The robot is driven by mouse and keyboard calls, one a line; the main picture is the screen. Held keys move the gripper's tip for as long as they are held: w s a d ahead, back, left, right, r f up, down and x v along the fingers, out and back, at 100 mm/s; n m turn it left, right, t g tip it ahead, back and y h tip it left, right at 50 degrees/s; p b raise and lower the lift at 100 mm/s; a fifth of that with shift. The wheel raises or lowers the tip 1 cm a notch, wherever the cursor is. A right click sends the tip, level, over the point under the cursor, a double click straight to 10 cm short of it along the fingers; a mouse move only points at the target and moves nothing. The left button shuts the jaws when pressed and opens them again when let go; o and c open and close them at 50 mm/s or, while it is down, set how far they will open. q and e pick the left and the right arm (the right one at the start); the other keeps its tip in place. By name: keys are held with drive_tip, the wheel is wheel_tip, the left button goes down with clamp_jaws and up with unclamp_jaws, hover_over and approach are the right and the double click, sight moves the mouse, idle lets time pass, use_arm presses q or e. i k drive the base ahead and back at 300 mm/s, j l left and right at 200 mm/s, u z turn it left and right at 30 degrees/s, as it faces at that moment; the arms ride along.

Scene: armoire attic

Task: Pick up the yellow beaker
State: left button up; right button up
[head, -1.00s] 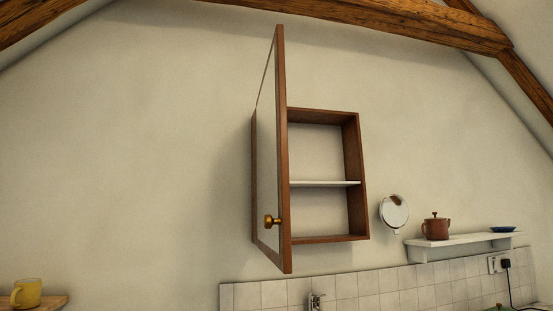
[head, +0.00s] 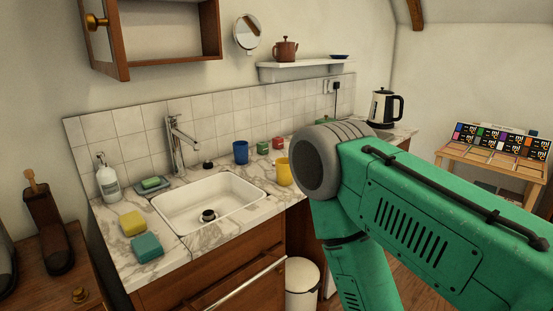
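The yellow beaker (head: 284,172) stands upright on the marble counter (head: 225,230), just right of the sink, close to the counter's front edge. My green right arm comes in from the right and its grey joint is next to the beaker in the picture, in front of the counter behind it. Neither of my grippers is in view, so I cannot see whether they are open or shut.
A blue beaker (head: 240,152), a green box (head: 263,147) and a red box (head: 278,143) stand behind the yellow beaker. The white sink (head: 180,210) and tap (head: 178,145) are left. Sponges (head: 148,248) lie at front left. A kettle (head: 383,108) stands at the far end.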

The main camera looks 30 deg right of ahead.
sight(283, 174)
drive_tip(key=z, duration=0.95)
drive_tip(key=i+l+u, duration=0.1)
drive_tip(key=u, duration=0.35)
drive_tip(key=i+l+u, duration=0.1)
drive_tip(key=u, duration=0.3)
drive_tip(key=l+u, duration=0.3)
drive_tip(key=u, duration=0.15)
drive_tip(key=i+l+u, duration=0.15)
drive_tip(key=l+u, duration=0.25)
drive_tip(key=l, duration=1.05)
drive_tip(key=l+u, duration=0.4)
drive_tip(key=l, duration=1.05)
